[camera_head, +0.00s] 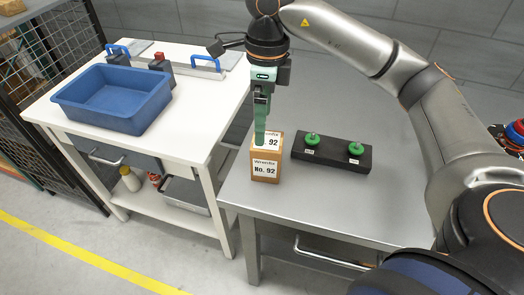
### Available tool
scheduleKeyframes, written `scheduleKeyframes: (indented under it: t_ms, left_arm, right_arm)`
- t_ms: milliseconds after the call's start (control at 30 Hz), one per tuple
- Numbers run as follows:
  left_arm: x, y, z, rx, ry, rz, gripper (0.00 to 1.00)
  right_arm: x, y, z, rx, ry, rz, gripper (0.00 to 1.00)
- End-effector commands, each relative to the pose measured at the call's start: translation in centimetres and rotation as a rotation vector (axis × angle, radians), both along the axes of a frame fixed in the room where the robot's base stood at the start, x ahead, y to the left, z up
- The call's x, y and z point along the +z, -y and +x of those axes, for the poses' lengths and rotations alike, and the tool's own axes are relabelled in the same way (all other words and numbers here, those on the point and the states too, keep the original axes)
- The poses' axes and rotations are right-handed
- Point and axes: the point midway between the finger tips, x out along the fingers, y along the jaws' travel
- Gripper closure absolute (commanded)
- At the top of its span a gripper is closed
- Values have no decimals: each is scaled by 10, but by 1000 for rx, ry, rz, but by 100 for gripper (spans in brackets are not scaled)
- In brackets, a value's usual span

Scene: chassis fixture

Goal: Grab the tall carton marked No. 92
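The tall carton (265,173) is tan-brown with white labels reading "No. 92" on its front and top. It stands upright near the left edge of the grey metal table (330,205). My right gripper (261,138), green with its arm coming in from the right, points down at the carton's top. Its fingers overlap the carton's top and left edge in the picture. The fingers line up edge-on, so I cannot tell whether they are open or shut on the carton. My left gripper is not in view.
A black block (331,157) with two green knobs lies just right of the carton. A white table (190,135) at the left bears a blue bin (112,95) and a fixture with blue handles (205,70). The grey table's front is clear.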

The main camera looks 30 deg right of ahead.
Motion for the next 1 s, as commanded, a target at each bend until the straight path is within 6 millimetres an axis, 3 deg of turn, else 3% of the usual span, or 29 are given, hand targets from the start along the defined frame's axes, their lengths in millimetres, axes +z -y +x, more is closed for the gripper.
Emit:
scheduleKeyframes:
  t_ms: [133,400,667,1000]
  left_arm:
    - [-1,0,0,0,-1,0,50]
    - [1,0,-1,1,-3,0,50]
    - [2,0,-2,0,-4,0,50]
    - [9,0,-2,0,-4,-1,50]
  right_arm:
    - [0,16,2,-23,14,-59,0]
    - [-47,15,1,-23,12,-60,0]
    - [-69,15,1,-22,15,-59,0]
    - [-114,12,-1,-22,15,-57,0]
